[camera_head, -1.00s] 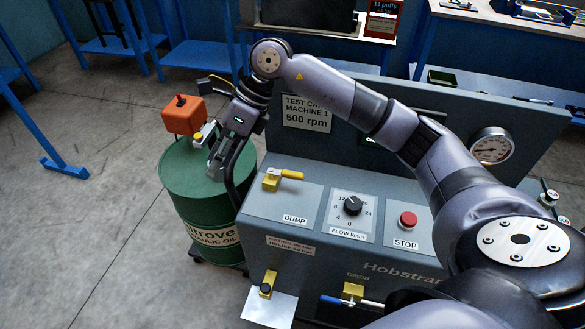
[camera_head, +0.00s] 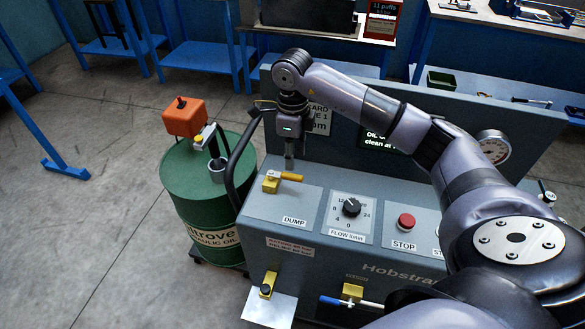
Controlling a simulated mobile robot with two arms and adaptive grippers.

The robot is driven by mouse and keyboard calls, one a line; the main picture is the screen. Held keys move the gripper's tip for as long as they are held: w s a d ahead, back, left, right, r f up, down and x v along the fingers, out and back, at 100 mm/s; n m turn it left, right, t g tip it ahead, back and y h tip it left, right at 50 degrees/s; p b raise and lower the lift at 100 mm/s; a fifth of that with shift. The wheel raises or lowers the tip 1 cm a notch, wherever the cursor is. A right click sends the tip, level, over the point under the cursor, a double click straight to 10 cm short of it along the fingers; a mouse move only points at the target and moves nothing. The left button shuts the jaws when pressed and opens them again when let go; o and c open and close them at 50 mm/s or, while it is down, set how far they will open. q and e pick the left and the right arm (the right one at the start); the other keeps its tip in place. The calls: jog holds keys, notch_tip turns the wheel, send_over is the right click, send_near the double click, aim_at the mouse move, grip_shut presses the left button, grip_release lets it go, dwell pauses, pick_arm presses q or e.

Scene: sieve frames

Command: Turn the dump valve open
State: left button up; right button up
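The dump valve has a yellow body (camera_head: 270,184) and a yellow lever (camera_head: 291,177) that points right. It sits on the sloping grey panel of the machine, above the DUMP label (camera_head: 294,221). My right gripper (camera_head: 289,165) points down just above or behind the lever in the picture. I cannot tell whether it touches the lever. Its fingers show as one narrow strip, so whether they are open or shut is unclear. Nothing held shows between them. My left gripper is not in view.
The flow dial (camera_head: 351,207) and red STOP button (camera_head: 406,221) are on the same panel. A green oil drum (camera_head: 200,195) with an orange box (camera_head: 183,117) and a grey cup (camera_head: 217,172) stands at the left. A dark curved rail (camera_head: 232,165) rises between drum and panel.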

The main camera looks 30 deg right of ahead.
aim_at(292, 175)
notch_tip(292, 175, down, 6)
jog(key=shift+f+p, duration=0.25)
jog(key=shift+p, duration=0.25)
grip_shut()
dwell(0.6)
